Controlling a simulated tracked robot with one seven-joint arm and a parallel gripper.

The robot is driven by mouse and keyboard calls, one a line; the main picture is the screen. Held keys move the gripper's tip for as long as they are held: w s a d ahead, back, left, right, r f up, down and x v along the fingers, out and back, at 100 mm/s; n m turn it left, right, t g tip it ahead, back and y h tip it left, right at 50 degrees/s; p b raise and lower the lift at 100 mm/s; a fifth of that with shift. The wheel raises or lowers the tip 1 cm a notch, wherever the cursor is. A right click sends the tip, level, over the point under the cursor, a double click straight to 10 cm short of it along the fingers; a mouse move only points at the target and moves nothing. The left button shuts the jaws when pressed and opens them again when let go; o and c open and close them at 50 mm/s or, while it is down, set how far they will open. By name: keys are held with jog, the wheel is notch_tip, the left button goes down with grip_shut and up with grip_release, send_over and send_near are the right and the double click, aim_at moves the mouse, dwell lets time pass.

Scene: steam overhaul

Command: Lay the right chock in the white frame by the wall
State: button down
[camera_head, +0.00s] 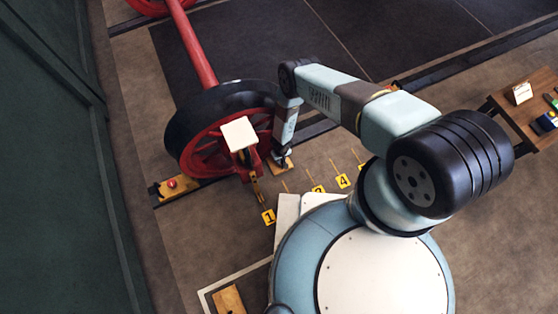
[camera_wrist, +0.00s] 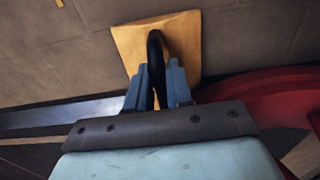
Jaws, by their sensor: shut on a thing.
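The right chock is a yellow wooden block with a dark looped handle. It shows in the wrist view (camera_wrist: 182,38) and beside the wheel's right side in the head view (camera_head: 288,165). My gripper (camera_wrist: 158,70) is shut on the handle; in the head view my gripper (camera_head: 281,156) points down at the chock. I cannot tell whether the chock touches the floor. The white frame (camera_head: 238,274) is an outline on the floor at the bottom left, partly hidden by my body. A wooden block (camera_head: 229,299) lies inside it, cut by the picture edge.
The red wheel (camera_head: 205,148) with a black tyre stands on a rail. Another wooden piece with a red top (camera_head: 172,185) lies left of it. A pale square plate (camera_head: 239,134) stands before the wheel. Yellow number markers (camera_head: 268,216) line the floor. A dark green wall (camera_head: 60,190) is left.

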jog(key=shift+w+d+r, duration=0.15)
jog(key=shift+w+d, duration=0.6)
jog(key=shift+d, duration=0.35)
